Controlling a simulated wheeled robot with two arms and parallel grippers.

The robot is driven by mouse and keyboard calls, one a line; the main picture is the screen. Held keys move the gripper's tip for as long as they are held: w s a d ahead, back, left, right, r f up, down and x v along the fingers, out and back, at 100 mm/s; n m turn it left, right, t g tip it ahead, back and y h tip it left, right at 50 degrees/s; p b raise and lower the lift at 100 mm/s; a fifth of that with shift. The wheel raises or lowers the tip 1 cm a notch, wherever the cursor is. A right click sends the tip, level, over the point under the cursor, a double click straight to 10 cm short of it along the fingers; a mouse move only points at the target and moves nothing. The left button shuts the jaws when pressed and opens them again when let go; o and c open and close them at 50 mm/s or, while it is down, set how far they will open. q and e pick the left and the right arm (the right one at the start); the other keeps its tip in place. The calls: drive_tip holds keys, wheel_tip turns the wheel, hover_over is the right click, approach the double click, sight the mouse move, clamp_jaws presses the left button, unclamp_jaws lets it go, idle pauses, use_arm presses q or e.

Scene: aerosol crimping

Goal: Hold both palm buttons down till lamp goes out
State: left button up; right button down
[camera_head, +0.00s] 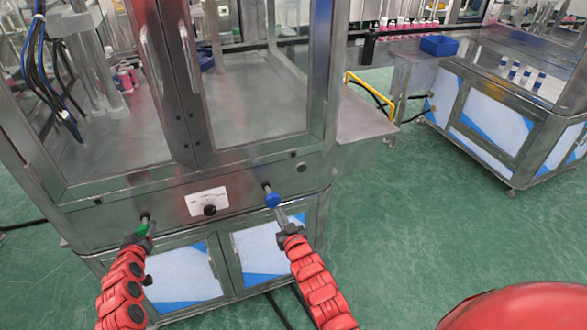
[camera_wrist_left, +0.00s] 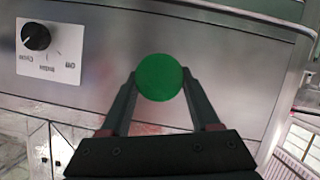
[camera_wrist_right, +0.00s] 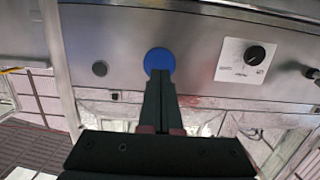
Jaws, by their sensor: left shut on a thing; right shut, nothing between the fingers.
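The green palm button (camera_head: 142,230) sticks out from the front panel of the machine at the left. My left gripper (camera_head: 139,237) is shut on it; in the left wrist view the green disc (camera_wrist_left: 159,77) sits between the two fingertips. The blue palm button (camera_head: 272,200) sticks out further right on the same panel. My right gripper (camera_head: 281,221) is shut and empty, its tips at the lower edge of the blue disc (camera_wrist_right: 159,60) in the right wrist view. Whether they touch, and how far either button is pressed, I cannot tell. I see no lit lamp.
A white plate with a black dial (camera_head: 210,210) sits between the buttons. A small dark round fitting (camera_head: 301,168) is right of the blue button. Glazed doors with handles (camera_head: 190,60) stand above, cabinet doors (camera_head: 262,250) below.

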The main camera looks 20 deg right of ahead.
use_arm(q)
drive_tip(key=shift+d+f, duration=0.1)
drive_tip(key=shift+f, duration=0.05)
drive_tip(key=shift+s+f, duration=0.15)
drive_tip(key=shift+s, duration=0.05)
drive_tip(key=o, duration=1)
drive_tip(key=shift+f, duration=0.1)
drive_tip(key=o, duration=0.4)
drive_tip(key=shift+w, duration=0.15)
drive_tip(key=shift+o, duration=0.2)
use_arm(e)
drive_tip(key=s, duration=0.6)
drive_tip(key=shift+r, duration=0.3)
use_arm(q)
drive_tip(key=v, duration=1.2)
drive_tip(key=shift+r, duration=0.25)
